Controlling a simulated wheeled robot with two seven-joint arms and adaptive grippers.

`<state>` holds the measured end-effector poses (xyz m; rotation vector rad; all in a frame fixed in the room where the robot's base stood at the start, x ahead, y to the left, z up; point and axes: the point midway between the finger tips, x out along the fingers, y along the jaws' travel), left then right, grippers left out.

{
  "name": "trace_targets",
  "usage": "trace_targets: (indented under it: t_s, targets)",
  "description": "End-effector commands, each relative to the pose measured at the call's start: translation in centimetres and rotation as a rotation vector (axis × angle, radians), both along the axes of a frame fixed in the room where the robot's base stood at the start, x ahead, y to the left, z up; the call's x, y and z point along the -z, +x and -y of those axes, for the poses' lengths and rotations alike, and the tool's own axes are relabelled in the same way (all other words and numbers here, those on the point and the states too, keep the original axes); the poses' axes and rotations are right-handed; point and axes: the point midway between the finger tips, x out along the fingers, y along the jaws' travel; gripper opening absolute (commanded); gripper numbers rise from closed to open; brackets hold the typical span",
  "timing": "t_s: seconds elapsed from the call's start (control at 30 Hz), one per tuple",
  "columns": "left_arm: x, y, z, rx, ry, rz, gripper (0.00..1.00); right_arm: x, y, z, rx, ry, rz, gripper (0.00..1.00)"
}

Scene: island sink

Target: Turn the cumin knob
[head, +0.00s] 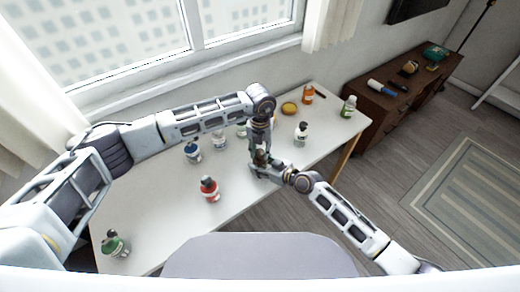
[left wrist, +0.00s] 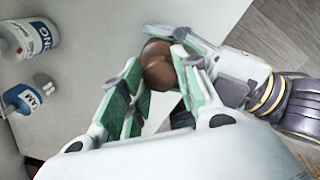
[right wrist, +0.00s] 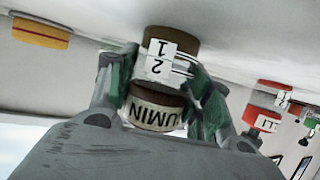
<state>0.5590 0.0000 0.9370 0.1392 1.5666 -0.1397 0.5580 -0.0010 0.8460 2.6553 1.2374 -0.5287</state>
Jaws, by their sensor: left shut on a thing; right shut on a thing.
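The cumin container (head: 262,157) is a small brown piece held between both grippers above the table, near its front edge. My left gripper (head: 262,147) comes from above and is shut on its brown rounded part (left wrist: 158,65), likely the knob. My right gripper (head: 257,170) comes from the right and is shut on the same container. In the right wrist view, the container shows a white band with the numbers 1 and 2 (right wrist: 165,60) and a band lettered "UMIN" (right wrist: 155,112). The fingers hide much of it in the head view.
The white table (head: 160,225) holds several other containers. A red one (head: 209,190) stands left of the grippers, a white one (head: 301,133) to the right, a blue one (head: 192,152) behind, and a green one (head: 114,244) at the near left. The right front of the table is clear.

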Motion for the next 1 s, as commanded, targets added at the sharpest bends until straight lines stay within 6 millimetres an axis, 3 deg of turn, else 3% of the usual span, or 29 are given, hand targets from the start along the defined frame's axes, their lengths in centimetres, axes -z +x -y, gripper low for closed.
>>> trace_targets:
  t_s: [0.73, 1.0]
  targets:
    - [0.00, -0.01, 0.00, 0.390, 0.000, 0.000, 0.07, 0.00, 0.02, 0.01, 0.000, 0.000, 0.000, 0.23]
    - [-0.02, 0.01, 0.00, 0.453, 0.000, 0.000, 0.07, 0.00, 0.02, 0.01, 0.000, 0.000, 0.000, 0.23]
